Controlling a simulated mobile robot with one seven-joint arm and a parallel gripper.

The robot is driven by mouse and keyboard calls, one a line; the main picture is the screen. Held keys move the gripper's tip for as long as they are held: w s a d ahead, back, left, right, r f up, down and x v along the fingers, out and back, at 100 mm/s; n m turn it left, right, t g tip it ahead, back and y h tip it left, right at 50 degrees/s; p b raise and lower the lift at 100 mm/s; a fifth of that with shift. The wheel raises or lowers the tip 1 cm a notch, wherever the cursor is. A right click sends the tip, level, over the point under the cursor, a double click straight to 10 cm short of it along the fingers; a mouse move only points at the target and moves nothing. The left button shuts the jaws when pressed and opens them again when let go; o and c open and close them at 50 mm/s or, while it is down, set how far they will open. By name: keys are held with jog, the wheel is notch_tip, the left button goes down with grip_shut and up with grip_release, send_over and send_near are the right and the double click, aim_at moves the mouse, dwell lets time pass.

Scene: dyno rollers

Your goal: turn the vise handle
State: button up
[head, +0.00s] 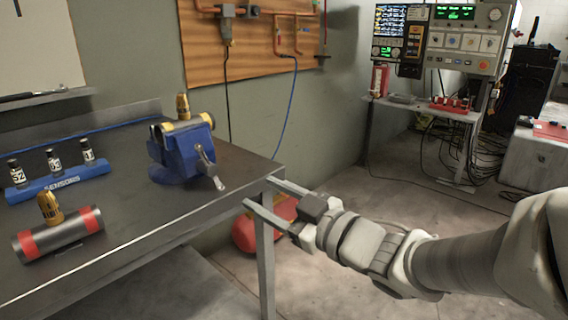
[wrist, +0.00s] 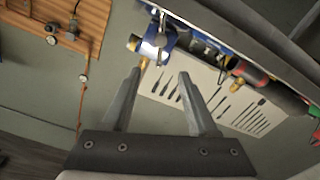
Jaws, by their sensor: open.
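The blue vise (head: 172,160) stands on the dark workbench near its right end, with a gold-topped part and a yellow-banded cylinder at its top. Its silver handle (head: 208,165) slants down at the vise's front right. My gripper (head: 258,192) is open and empty, just off the bench's right corner, to the right of the handle and apart from it. In the wrist view, my gripper's (wrist: 160,73) two fingers are spread, and the vise (wrist: 150,48) lies beyond the fingertips with its handle (wrist: 161,40) small and hard to make out.
The workbench (head: 130,225) also holds a blue sensor rack (head: 60,188) and a red-banded cylinder (head: 58,236). A red tank (head: 246,236) sits beneath the bench corner. A wooden panel (head: 250,50) with pipes hangs on the wall behind. Floor at right is open.

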aim_at(209, 165)
jog(key=p+x, duration=0.7)
jog(key=x, duration=1)
jog(key=shift+a, duration=0.3)
jog(key=shift+c, duration=0.3)
grip_shut()
